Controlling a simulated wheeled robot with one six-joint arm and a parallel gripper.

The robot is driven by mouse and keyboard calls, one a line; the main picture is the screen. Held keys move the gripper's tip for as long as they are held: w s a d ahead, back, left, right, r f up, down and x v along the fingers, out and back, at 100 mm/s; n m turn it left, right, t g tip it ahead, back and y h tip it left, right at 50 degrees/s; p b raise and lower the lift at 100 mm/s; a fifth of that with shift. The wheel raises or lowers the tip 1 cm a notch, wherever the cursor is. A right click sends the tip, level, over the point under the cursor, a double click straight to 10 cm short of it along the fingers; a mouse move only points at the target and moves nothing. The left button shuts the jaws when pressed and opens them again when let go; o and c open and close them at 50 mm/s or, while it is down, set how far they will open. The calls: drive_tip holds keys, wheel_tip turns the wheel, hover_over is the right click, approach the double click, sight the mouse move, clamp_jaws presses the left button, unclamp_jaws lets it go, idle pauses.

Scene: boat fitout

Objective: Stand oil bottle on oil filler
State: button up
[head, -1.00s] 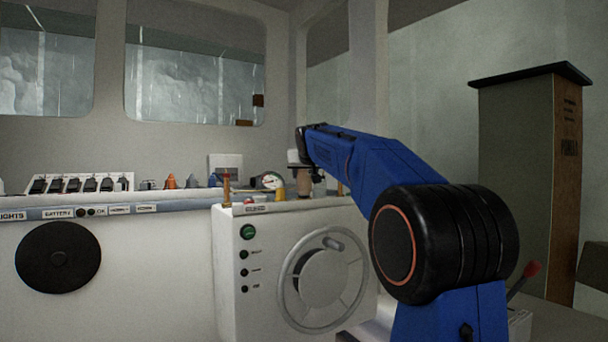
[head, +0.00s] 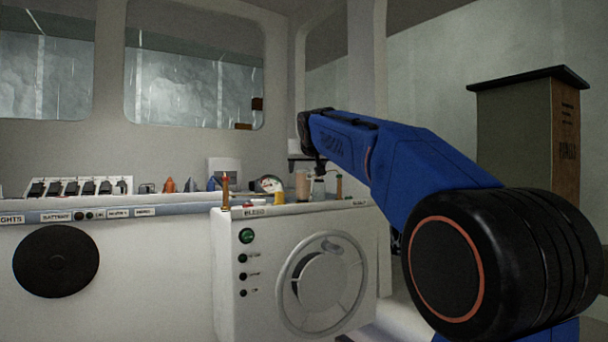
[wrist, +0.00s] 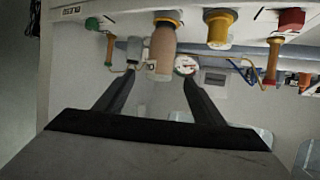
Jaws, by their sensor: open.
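The oil bottle (head: 303,185), a tan cylinder, stands on top of the white engine box (head: 300,260). The wrist view is upside down and shows the bottle (wrist: 161,52) with its lower end at an orange collar (wrist: 166,17), which looks like the oil filler. The bottle looks upright and seems to rest on that collar; the contact itself is unclear. My gripper (head: 319,166) is open and empty, close above and right of the bottle in the head view. In the wrist view its fingertips (wrist: 160,76) point towards the bottle's upper end from either side, apart from it.
A yellow cap (wrist: 219,28), a red cap (wrist: 290,20) and copper posts (wrist: 272,60) stand around the bottle. A grey fitting (head: 318,188) is close beside it. A gauge (head: 268,184) sits behind. A switch panel (head: 80,187) lies left; a tall cabinet (head: 515,150) stands right.

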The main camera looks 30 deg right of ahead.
drive_tip(key=v, duration=0.8)
drive_tip(key=shift+s, duration=0.25)
drive_tip(key=shift+a+r, duration=0.1)
